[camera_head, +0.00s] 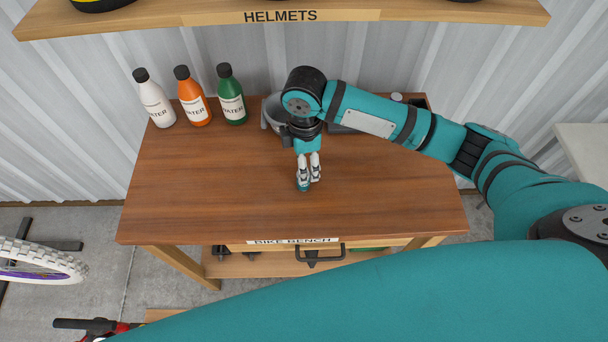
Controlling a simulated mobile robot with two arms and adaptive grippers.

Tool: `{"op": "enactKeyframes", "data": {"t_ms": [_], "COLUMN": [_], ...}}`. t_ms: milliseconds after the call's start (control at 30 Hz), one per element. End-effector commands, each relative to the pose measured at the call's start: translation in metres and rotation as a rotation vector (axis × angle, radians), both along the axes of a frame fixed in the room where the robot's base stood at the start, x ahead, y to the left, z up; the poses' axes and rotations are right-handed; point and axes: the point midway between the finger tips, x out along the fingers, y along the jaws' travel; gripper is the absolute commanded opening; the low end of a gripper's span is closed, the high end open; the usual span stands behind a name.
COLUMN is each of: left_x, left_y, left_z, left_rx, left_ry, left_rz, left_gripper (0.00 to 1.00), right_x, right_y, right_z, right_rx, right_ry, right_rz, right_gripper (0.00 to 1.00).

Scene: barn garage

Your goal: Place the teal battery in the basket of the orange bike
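My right gripper (309,177) comes in from the right and points down at the middle of the wooden bench top. Its fingers are close together around a small teal thing, the teal battery (303,187), at or just above the wood. The fingers hide most of the battery, and I cannot tell whether it touches the bench. No orange bike or basket can be made out. My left gripper is not in view.
White, orange and green water bottles (194,97) stand at the back left of the bench (200,210). A grey bowl-like item (272,115) is behind my gripper. The helmet shelf (400,12) hangs above. A purple-rimmed wheel (40,264) and red-black handlebar (95,326) are at lower left.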

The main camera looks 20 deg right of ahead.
Motion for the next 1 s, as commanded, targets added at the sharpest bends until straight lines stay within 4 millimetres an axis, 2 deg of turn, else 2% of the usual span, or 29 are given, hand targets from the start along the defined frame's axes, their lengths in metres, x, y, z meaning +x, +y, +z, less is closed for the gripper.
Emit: {"op": "enactKeyframes", "data": {"t_ms": [133,300,500,633,933,1000], "left_x": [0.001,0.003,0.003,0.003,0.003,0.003], "left_y": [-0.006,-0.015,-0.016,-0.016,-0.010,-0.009], "left_z": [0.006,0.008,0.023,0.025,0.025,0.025], "left_rx": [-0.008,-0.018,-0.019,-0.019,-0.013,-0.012], "left_ry": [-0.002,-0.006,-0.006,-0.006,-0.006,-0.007], "left_rz": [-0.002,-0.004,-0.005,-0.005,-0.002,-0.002], "left_gripper": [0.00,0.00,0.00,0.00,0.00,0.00], "right_x": [-0.001,0.000,0.002,0.002,0.003,0.003], "right_y": [0.001,0.001,0.001,0.001,0.001,0.001], "right_z": [-0.021,-0.031,-0.056,-0.075,-0.082,-0.082], "right_rx": [0.001,0.001,0.000,0.002,0.003,0.003], "right_ry": [0.003,0.000,0.004,0.002,-0.001,-0.001], "right_rz": [-0.001,0.000,-0.001,-0.001,0.001,0.001], "right_gripper": [0.58,0.58,0.58,0.58,0.58,0.50]}}
